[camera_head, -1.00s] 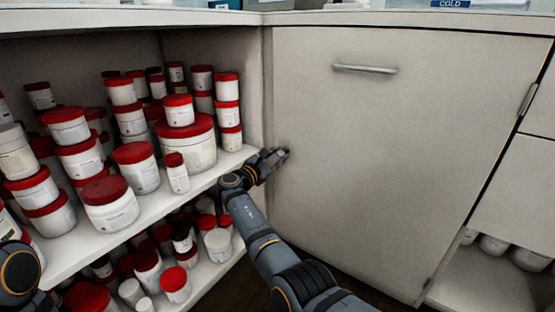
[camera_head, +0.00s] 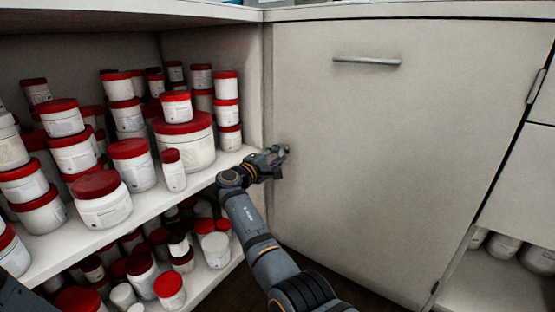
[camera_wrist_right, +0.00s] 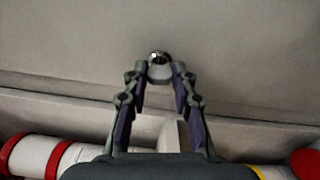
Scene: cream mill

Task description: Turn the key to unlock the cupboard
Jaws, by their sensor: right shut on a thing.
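The cupboard door (camera_head: 375,170) is plain off-white, flat and closed, with a bar handle (camera_head: 367,61) near its top. My right gripper (camera_head: 281,154) is at the door's left edge, about mid-height. In the right wrist view its fingertips (camera_wrist_right: 160,73) are shut on the key (camera_wrist_right: 160,72), a small pale piece right at a dark, shiny round lock (camera_wrist_right: 158,57) in the door face. Most of the key is hidden between the fingers, so its angle is hard to tell. My left gripper is out of view; only a bit of my left arm shows at the lower left.
Open shelves (camera_head: 110,235) at the left hold many white jars with red lids, close to my right forearm. A hinge (camera_head: 536,86) is on the door's right side. More jars (camera_head: 500,247) stand in a low open bay at the right.

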